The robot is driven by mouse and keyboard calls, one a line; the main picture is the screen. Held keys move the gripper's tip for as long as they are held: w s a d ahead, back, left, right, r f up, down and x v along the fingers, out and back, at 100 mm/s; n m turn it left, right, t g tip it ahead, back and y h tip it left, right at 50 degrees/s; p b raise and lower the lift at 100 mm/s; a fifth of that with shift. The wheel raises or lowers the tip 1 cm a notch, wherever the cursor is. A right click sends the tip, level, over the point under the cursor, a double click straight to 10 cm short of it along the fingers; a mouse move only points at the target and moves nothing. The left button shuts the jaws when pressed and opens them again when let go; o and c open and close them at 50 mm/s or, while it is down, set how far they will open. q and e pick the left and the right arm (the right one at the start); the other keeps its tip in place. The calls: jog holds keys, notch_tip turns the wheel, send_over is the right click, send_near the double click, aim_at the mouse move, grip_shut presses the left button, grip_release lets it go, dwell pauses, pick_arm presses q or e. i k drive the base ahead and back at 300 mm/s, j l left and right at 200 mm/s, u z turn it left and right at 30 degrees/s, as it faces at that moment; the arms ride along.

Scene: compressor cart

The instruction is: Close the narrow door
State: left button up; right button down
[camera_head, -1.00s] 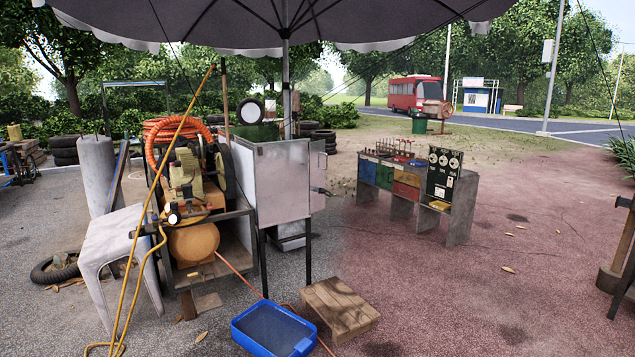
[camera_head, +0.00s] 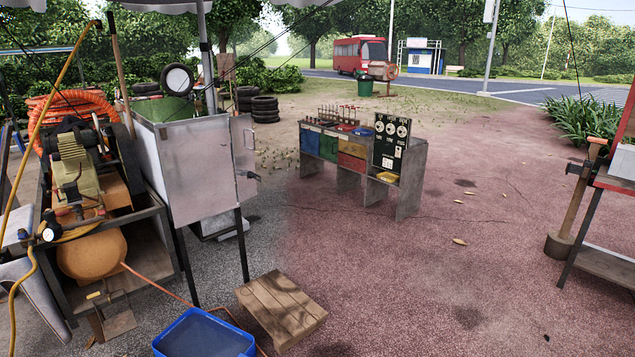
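A grey metal cabinet (camera_head: 192,165) stands on thin dark legs left of centre. A narrow metal door (camera_head: 243,150) is at its right edge, angled away from the front panel and standing open. A small dark handle (camera_head: 253,176) sticks out near the door's lower right. The cabinet's inside is hidden by the front panel, so how wide the door stands open is hard to tell. Neither of my grippers is in view.
A wooden pallet step (camera_head: 282,308) and a blue basin (camera_head: 204,336) lie on the ground before the cabinet. A compressor cart (camera_head: 90,250) is at left, with an orange hose. A low bench (camera_head: 408,190) stands behind right.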

aim_at(242, 140)
jog(key=i+l, duration=0.15)
jog(key=i, duration=0.55)
jog(key=i+l+u, duration=0.1)
jog(key=i, duration=0.6)
